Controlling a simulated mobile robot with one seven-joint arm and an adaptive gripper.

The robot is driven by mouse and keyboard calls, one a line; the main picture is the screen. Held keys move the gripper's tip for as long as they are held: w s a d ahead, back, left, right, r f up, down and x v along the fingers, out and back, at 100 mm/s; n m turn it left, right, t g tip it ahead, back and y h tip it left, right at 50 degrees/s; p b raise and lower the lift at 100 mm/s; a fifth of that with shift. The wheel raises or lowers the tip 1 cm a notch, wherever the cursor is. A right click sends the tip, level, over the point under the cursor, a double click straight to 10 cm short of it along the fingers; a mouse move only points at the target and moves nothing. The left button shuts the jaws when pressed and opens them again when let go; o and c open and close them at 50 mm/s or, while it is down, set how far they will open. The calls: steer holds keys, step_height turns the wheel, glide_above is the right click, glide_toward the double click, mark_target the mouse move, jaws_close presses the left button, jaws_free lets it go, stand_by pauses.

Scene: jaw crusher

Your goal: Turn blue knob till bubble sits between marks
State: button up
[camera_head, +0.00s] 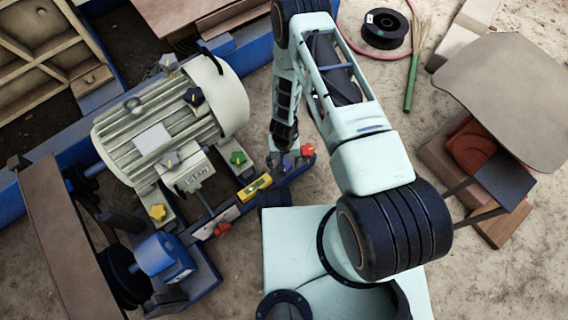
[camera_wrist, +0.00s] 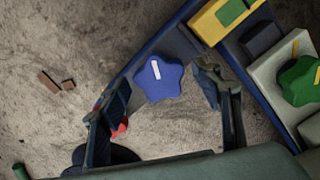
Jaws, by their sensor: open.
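The blue knob (camera_wrist: 158,80) is star-shaped with a white line on its top. It sits on a dark blue rail, between the spread fingers of my gripper (camera_wrist: 163,84). My gripper is open, with a gap visible between the knob and the left finger; contact at the right finger cannot be told. In the head view my gripper (camera_head: 283,160) points down at the rail's far end, and I cannot make out the blue knob there. The yellow level (camera_head: 255,187) with a green vial lies along the rail. It shows partly at the wrist view's top (camera_wrist: 212,22). Its bubble is too small to read.
A green knob (camera_wrist: 300,80) is right of the level in the wrist view. A red knob (camera_head: 308,150) is close beside my gripper. The ribbed motor (camera_head: 170,115) stands left, with yellow (camera_head: 158,212) and other knobs around it. Open floor lies right of the rail.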

steer(key=c, duration=1.2)
steer(key=shift+o, duration=0.2)
steer(key=m, duration=1.1)
steer(key=shift+m, duration=0.4)
